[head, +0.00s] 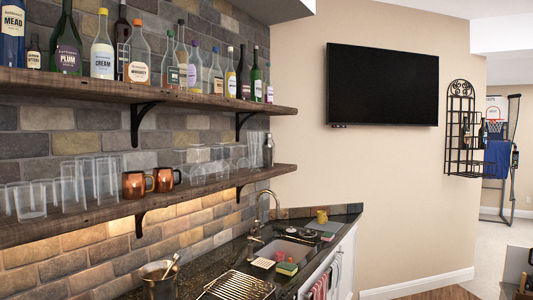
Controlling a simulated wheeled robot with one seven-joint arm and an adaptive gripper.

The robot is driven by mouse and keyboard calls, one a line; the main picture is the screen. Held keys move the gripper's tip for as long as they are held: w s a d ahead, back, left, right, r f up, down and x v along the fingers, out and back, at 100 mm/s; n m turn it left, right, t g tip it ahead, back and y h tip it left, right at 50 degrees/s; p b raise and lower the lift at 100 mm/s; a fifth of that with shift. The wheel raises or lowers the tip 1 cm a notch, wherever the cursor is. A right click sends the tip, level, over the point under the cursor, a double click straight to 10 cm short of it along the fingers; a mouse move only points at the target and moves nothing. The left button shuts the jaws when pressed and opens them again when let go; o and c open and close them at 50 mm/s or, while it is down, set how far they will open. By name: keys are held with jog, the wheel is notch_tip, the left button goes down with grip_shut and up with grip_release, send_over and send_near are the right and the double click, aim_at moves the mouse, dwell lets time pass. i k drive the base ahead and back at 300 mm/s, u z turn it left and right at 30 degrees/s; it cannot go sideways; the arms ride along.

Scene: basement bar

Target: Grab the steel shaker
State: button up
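What looks like the steel shaker (268,151) stands upright at the far right end of the lower wooden shelf (130,205), against the brick wall. It is small and greyish in the head view, with clear glassware just left of it. My gripper is not in view.
Clear glasses (30,198) and two copper mugs (138,184) share the lower shelf. Bottles (68,50) line the upper shelf (100,88), above the shaker's shelf. Below are a dark counter (207,265), a metal bucket (159,280), a rack (237,286), a faucet (262,205) and a sink.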

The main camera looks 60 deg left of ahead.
aim_at(268, 145)
jog(key=u, duration=0.25)
jog(key=i, duration=1.55)
jog(key=u, duration=0.8)
jog(key=i, duration=1.4)
jog(key=u, duration=1.8)
jog(key=i, duration=0.8)
jog(key=u, duration=0.8)
